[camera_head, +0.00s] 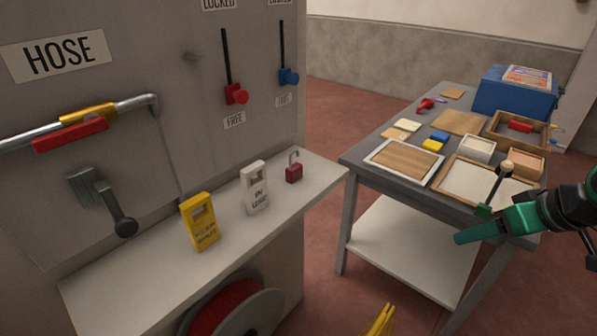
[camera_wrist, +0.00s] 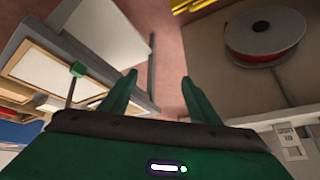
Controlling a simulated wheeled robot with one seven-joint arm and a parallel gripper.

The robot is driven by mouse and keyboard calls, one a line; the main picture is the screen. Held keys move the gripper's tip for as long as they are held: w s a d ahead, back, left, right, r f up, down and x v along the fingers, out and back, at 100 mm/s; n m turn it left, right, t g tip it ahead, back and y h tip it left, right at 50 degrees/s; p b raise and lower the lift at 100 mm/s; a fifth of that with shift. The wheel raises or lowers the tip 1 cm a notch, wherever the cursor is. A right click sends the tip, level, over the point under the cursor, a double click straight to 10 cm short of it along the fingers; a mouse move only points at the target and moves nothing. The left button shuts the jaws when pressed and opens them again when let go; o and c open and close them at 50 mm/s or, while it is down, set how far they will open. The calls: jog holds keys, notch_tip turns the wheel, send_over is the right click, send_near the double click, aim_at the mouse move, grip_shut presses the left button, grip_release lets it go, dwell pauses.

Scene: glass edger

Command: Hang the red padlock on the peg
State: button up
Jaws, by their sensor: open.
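The red padlock (camera_head: 294,168) stands upright on the white ledge (camera_head: 130,275), its grey shackle up, at the right end beside the white "IN USE" tag. A small grey stub (camera_head: 190,56) sticks out of the grey panel above the ledge; it may be the peg, but it is too small to be sure. My green gripper (camera_head: 460,237) is at the right, in front of the side table and well away from the padlock. In the wrist view its two fingers (camera_wrist: 158,77) are apart with nothing between them. The padlock is not seen there.
The white "IN USE" tag (camera_head: 255,187) and yellow tag (camera_head: 200,222) stand on the ledge. The panel carries a pipe (camera_head: 133,104), a grey lever (camera_head: 100,200) and red (camera_head: 236,94) and blue (camera_head: 289,76) handles. A cluttered table (camera_head: 352,162) stands right; floor shows between.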

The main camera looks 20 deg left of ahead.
jog(key=w+a+r+n+y, duration=0.1)
jog(key=a+n+y, duration=0.1)
jog(key=a, duration=0.6)
jog(key=w+a+r+n+y, duration=0.1)
jog(key=w+a+n+y, duration=0.1)
jog(key=a, duration=0.6)
jog(key=n+y, duration=0.3)
jog(key=y, duration=0.3)
send_near(298, 169)
jog(key=shift+t+h, duration=0.3)
jog(key=shift+t, duration=0.1)
jog(key=shift+s+x, duration=0.15)
jog(key=shift+x, duration=1.95)
jog(key=shift+s+x, duration=0.15)
jog(key=shift+x, duration=2)
jog(key=shift+a+r, duration=0.15)
jog(key=c, duration=1.2)
